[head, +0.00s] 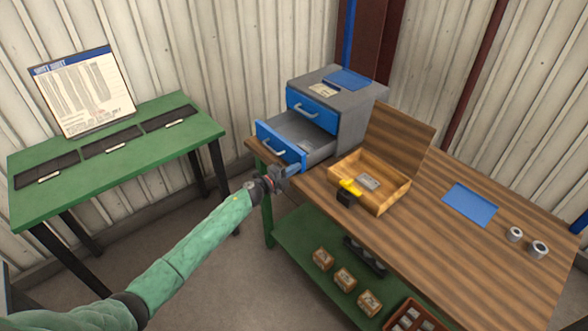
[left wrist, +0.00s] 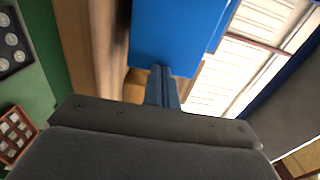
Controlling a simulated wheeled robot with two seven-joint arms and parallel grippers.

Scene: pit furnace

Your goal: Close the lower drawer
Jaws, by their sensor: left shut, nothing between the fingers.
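The grey cabinet (head: 352,118) has two blue-fronted drawers and stands at the back left of the wooden bench. The upper drawer (head: 311,108) is shut. The lower drawer (head: 279,143) is pulled well out, and its grey inside looks empty. My left gripper (head: 293,170) is shut and empty, close to the right end of the lower drawer's front. In the left wrist view, the fingertips (left wrist: 161,70) overlap the lower edge of a blue panel (left wrist: 175,35), apparently the drawer front. I cannot tell if they touch it. My right gripper is not in view.
An open wooden box (head: 340,178) with a yellow-and-black item at its edge stands right of the drawer. A blue mat (head: 470,204) and two metal rings lie farther right. A green table (head: 120,150) stands left, with clear floor between.

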